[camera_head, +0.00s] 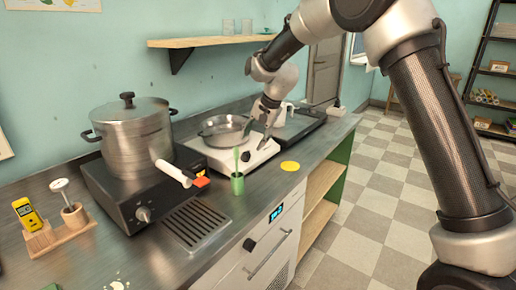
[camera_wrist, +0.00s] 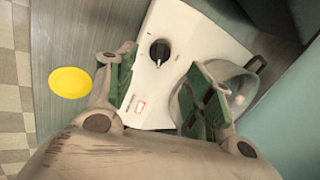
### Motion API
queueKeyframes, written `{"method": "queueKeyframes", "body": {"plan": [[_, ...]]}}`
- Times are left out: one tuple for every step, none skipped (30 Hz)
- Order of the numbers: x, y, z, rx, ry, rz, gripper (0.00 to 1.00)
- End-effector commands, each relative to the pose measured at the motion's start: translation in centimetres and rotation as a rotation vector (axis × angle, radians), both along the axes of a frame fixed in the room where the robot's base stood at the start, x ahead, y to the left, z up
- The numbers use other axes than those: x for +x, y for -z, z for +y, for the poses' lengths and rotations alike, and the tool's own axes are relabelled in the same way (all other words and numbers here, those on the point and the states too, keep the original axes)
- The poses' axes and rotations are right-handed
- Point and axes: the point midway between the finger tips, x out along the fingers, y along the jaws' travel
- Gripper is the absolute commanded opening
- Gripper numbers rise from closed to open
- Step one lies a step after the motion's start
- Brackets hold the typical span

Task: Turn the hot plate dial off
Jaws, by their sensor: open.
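The white hot plate (camera_head: 258,157) sits on the steel counter with a metal pan (camera_head: 225,128) on it. Its black dial (camera_head: 246,156) is on the front part of the top, and it also shows in the wrist view (camera_wrist: 160,50) with a light pointer mark. A small red-outlined mark (camera_wrist: 140,106) is on the white surface. My gripper (camera_head: 262,135) is above the hot plate, its fingers apart and empty. In the wrist view the fingers (camera_wrist: 162,85) appear on either side of the white panel, with the dial showing beyond them, apart from both.
A black burner unit (camera_head: 125,195) with a big pot (camera_head: 135,140) and its own knob stands left. A shelf (camera_head: 215,41) hangs behind.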

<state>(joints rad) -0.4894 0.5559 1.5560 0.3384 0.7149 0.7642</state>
Motion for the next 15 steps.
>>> {"method": "queueKeyframes", "body": {"plan": [[0.1, 0.6, 0.3, -0.001, 0.000, 0.003, 0.52], [0.1, 0.9, 0.4, -0.001, 0.000, 0.003, 0.52], [0.2, 1.4, 0.5, -0.002, 0.000, 0.003, 0.52], [0.3, 1.9, 0.7, -0.002, 0.000, 0.003, 0.52], [0.4, 2.4, 0.9, -0.002, 0.000, 0.003, 0.52], [0.6, 3.1, 1.1, -0.002, 0.000, 0.003, 0.52], [0.7, 3.5, 1.3, -0.002, 0.000, 0.003, 0.52], [0.7, 4.0, 1.5, -0.002, 0.000, 0.003, 0.52], [0.9, 4.6, 1.7, -0.001, -0.001, 0.003, 0.52], [0.9, 5.0, 1.8, -0.001, -0.001, 0.003, 0.52], [1.0, 5.4, 2.0, -0.002, -0.001, 0.003, 0.52], [1.1, 5.9, 2.1, -0.002, -0.001, 0.003, 0.52], [1.2, 6.1, 2.3, -0.001, -0.002, 0.002, 0.52], [1.2, 6.3, 2.4, -0.002, -0.001, 0.001, 0.52], [1.3, 6.6, 2.4, -0.001, -0.001, 0.001, 0.52]]}}
